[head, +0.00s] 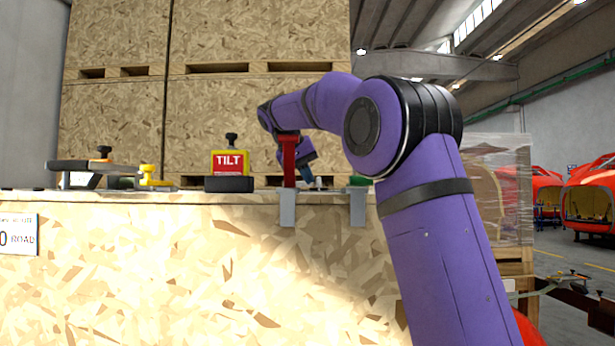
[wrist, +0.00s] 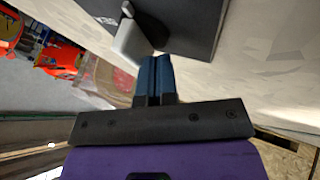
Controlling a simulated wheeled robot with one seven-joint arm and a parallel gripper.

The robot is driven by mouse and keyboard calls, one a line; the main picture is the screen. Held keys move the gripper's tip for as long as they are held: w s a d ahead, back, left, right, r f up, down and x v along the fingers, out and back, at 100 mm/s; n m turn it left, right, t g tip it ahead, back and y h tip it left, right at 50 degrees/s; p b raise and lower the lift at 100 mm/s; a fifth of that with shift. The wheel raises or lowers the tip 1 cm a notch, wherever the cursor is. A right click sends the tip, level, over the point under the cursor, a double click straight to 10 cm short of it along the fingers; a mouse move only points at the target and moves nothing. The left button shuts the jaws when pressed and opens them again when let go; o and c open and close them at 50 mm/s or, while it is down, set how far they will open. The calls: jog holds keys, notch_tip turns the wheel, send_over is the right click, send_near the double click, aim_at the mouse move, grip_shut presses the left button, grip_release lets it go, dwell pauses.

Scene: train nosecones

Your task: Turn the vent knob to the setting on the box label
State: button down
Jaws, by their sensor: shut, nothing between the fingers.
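A yellow box (head: 230,164) with a red label reading "TILT" stands on the wooden crate (head: 180,260), with a black knob on its top. In the wrist view a pale grey lever-shaped knob (wrist: 131,40) sits on a dark plate (wrist: 190,18); I take it for the vent knob. Small white marks on the plate are unreadable. My gripper (wrist: 157,62) has its blue fingers together and empty, with the tips close beside the knob; I cannot tell whether they touch. In the head view my gripper (head: 306,173) is low over the crate top, partly hidden by a red clamp (head: 289,160).
A grey-and-yellow clamp (head: 100,165) lies at the crate top's left. A green item (head: 359,180) is at the right edge. Tall wooden crates (head: 250,120) stand behind. Red vehicle noses (head: 590,190) stand far right.

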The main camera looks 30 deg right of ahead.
jog(key=shift+s, duration=0.1)
dwell(0.4)
jog(key=shift+s+a, duration=0.1)
jog(key=shift+s, duration=0.55)
